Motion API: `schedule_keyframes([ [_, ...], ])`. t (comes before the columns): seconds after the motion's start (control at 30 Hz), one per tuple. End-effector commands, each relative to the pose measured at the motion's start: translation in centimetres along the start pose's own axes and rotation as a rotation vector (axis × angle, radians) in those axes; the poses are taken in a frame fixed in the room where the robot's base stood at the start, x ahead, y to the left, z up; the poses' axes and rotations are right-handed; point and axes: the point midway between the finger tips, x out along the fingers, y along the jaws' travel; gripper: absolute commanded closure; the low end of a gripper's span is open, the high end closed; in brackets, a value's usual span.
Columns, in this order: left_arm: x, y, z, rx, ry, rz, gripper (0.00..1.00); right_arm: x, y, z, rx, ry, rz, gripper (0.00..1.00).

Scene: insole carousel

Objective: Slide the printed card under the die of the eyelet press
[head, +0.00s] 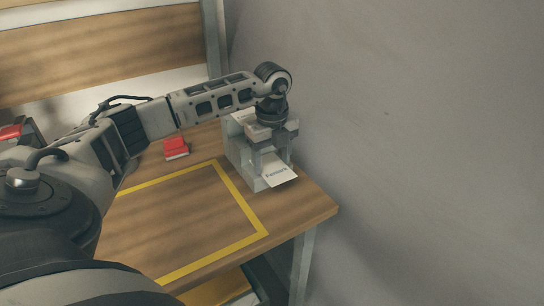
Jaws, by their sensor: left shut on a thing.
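The eyelet press (236,155) is a pale grey block-like frame at the right back of the table, partly hidden by my left gripper. The printed card (280,176) is white with dark lettering and shows at the front of the press, low down, near its base. My left gripper (270,156) points down at the press, above and behind the visible part of the card. It is shut on the card, though the fingertips are hard to make out. The die is hidden behind the gripper. My right gripper is not in view.
The wooden table (315,205) ends just right of the press, with a grey wall beyond. A yellow taped outline (240,200) marks a bare area left of the press. A small red object (176,147) sits behind it. Another red item (10,132) is at the far left.

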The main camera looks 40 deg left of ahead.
Motion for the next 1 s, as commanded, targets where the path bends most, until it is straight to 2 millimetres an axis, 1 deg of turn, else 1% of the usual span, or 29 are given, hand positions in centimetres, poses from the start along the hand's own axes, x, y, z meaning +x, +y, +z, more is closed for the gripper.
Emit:
schedule_keyframes([
  [0.17,0.5,0.0,0.0,0.000,0.001,0.000,0.59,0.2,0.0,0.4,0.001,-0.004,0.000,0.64],
  [0.2,0.5,0.0,0.0,0.000,0.000,-0.001,0.32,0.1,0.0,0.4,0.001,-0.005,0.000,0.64],
  [0.27,0.5,0.0,0.0,0.000,0.000,-0.001,0.16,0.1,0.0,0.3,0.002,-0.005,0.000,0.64],
  [0.5,0.4,0.0,0.0,0.000,0.000,0.000,0.16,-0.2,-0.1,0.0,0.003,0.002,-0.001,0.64],
  [0.63,0.6,0.0,0.0,0.000,0.000,-0.001,0.16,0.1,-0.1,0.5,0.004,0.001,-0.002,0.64],
  [0.77,-1.4,-0.1,0.0,-0.001,0.000,-0.004,0.16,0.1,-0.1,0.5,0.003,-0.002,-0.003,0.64],
  [0.87,-3.4,-0.4,0.4,-0.002,0.000,-0.008,0.16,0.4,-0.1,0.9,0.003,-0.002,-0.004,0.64],
  [0.93,-5.1,-0.6,0.9,-0.003,0.000,-0.008,0.16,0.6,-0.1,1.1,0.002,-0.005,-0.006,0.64],
  [1.0,-7.0,-0.6,0.8,-0.001,0.000,-0.007,0.16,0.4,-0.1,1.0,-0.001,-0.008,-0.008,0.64],
])
